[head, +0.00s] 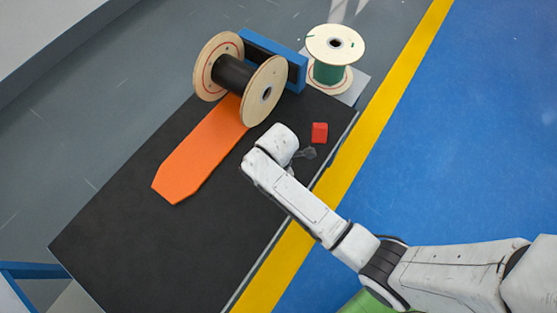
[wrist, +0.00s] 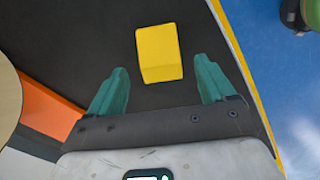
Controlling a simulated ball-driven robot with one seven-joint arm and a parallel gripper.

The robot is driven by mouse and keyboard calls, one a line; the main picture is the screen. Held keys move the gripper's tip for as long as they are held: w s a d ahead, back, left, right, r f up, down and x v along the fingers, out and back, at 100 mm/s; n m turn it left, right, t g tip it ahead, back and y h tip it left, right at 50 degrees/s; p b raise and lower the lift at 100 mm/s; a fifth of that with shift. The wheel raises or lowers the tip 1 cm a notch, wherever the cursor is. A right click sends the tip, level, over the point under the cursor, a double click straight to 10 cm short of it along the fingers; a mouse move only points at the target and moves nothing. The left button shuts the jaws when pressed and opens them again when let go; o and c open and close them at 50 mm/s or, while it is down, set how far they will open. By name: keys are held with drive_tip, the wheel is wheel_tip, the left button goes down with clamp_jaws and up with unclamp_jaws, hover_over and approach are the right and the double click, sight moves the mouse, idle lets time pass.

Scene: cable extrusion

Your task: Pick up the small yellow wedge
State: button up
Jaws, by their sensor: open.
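The small yellow wedge (wrist: 159,52) lies on the black surface in the wrist view, just ahead of and between the teal fingertips of my gripper (wrist: 161,75). The fingers are spread wide and nothing is held; gaps show on both sides of the wedge. In the head view my gripper (head: 305,153) is small and blurred beside the white wrist, over the right part of the black table top. I see no yellow wedge in the head view. A small red block (head: 320,132) stands there close to my gripper; I do not make it out in the wrist view.
The black table (head: 130,225) holds a large spool (head: 240,76) with black cable, a blue support (head: 292,62) and an orange ramp (head: 200,160). A spool with green cable (head: 330,74) stands behind, at the upper right. The table's front left is clear.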

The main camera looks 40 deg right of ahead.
wheel_tip(320, 180, down, 4)
drive_tip(key=shift+d+r+b, duration=0.1)
drive_tip(key=shift+r+b, duration=0.05)
drive_tip(key=shift+b, duration=0.2)
drive_tip(key=shift+c, duration=0.5)
drive_tip(key=shift+s, duration=0.1)
drive_tip(key=c, duration=1)
drive_tip(key=shift+r, duration=0.1)
